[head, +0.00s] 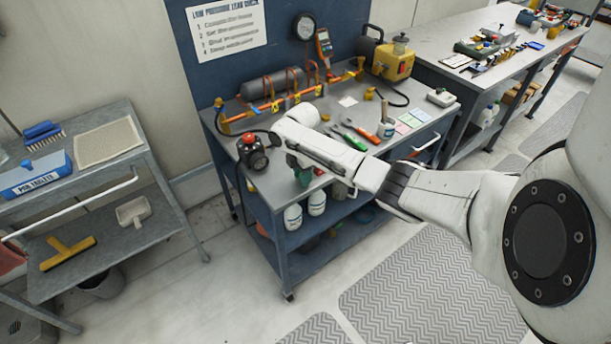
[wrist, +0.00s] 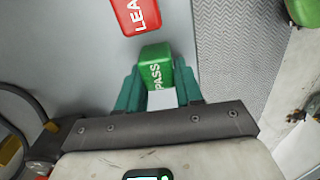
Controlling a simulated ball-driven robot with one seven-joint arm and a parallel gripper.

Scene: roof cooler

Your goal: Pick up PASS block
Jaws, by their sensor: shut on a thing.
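The PASS block (wrist: 156,68) is green with white lettering and sits between the two teal fingers of my gripper (wrist: 159,82) in the wrist view. The fingers are shut on its sides. Beyond it lies a red block with white letters starting "LEA" (wrist: 137,14), cut off by the top edge and apart from the green block. In the head view my gripper (head: 303,173) is low over the front edge area of the blue workbench (head: 262,193). I cannot clearly make out the PASS block there. I cannot tell whether the block is touching the bench top.
A black device with a red top (head: 252,152) stands left of my gripper. A pipe rig (head: 285,100) runs along the back. White bottles (head: 293,217) stand on the shelf below.

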